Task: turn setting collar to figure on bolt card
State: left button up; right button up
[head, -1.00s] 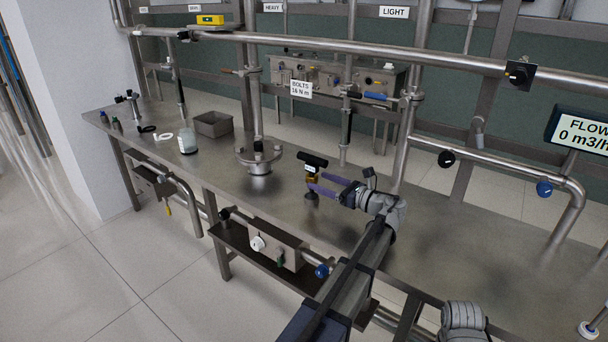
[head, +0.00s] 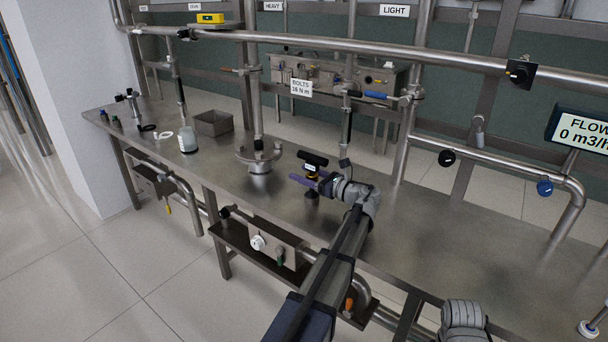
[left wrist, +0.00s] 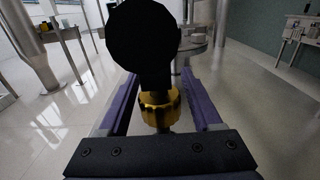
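The setting collar is a gold knurled ring (left wrist: 160,108) on a small upright tool with a black T-shaped head (head: 313,158); the tool stands on the bench. In the head view the collar (head: 312,174) shows just below the head. My left gripper (head: 314,182) reaches in from the right at collar height. In the left wrist view its two purple fingers lie on either side of the collar, with a gap visible at each side. The tool's black head hides part of the view beyond. The bolt card (head: 301,88) reads "BOLTS 16 N m". My right gripper is not in view.
A round steel flange unit (head: 259,157) stands on the bench left of the tool. A grey tray (head: 213,123) and a white-labelled bottle (head: 188,140) are farther left. A vertical pipe (head: 403,145) rises behind at the right.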

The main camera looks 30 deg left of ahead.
pick_arm(q)
grip_shut()
jog(key=shift+s+m+t, duration=0.15)
jog(key=shift+m+t, duration=0.55)
jog(key=shift+t, duration=0.4)
jog(key=shift+m+t+h, duration=0.3)
jog(key=shift+m+t, duration=0.2)
jog(key=shift+t, duration=0.3)
jog(key=shift+w+d+m+t+h, duration=0.1)
jog(key=shift+w+m+t+h, duration=0.25)
jog(key=shift+m+t, duration=0.35)
jog(key=shift+w+d+m+t+h, duration=0.1)
jog(key=shift+w+m+t+h, duration=0.25)
jog(key=shift+t, duration=0.55)
jog(key=shift+o, duration=1.1)
grip_release()
